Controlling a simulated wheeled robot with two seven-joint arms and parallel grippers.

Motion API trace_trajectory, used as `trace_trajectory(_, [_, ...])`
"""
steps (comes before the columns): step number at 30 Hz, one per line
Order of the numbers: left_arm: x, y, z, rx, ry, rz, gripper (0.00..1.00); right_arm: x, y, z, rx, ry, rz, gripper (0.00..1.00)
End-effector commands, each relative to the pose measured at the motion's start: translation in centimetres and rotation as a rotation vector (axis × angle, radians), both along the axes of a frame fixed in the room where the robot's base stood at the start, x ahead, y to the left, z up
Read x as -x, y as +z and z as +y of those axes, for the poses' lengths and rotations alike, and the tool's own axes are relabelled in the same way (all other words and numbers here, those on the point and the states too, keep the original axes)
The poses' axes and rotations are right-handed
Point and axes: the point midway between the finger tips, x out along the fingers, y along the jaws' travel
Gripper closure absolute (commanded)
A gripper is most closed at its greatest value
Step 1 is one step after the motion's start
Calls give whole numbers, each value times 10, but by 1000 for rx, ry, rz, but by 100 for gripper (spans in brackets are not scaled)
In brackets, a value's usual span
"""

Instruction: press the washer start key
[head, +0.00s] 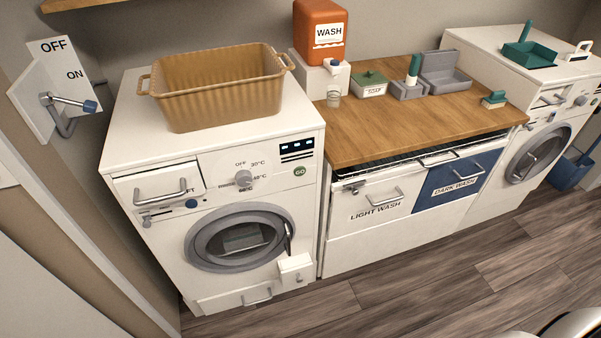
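The washer (170,240) is the white machine at the left, with a round grey-framed door (238,238) that looks shut. A green round key marked GO (299,171) sits at the right of its control panel, below a small dark display (297,146). It looks like the start key, and nothing covers it. A grey dial (243,178) with OFF and temperature marks is to its left. Neither of my grippers shows in the head view.
A tan basket (220,90) stands on the washer. A second white machine (480,180) stands far right. The wood floor (420,290) in front looks clear.

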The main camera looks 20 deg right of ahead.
Motion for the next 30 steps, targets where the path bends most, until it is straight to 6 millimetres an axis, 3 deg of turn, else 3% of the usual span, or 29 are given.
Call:
trace_trajectory(1, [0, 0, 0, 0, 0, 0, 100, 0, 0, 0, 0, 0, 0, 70])
trace_trajectory(7, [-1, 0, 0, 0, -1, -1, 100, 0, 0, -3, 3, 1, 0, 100])
trace_trajectory(30, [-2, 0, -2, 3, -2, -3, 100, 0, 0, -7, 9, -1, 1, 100])
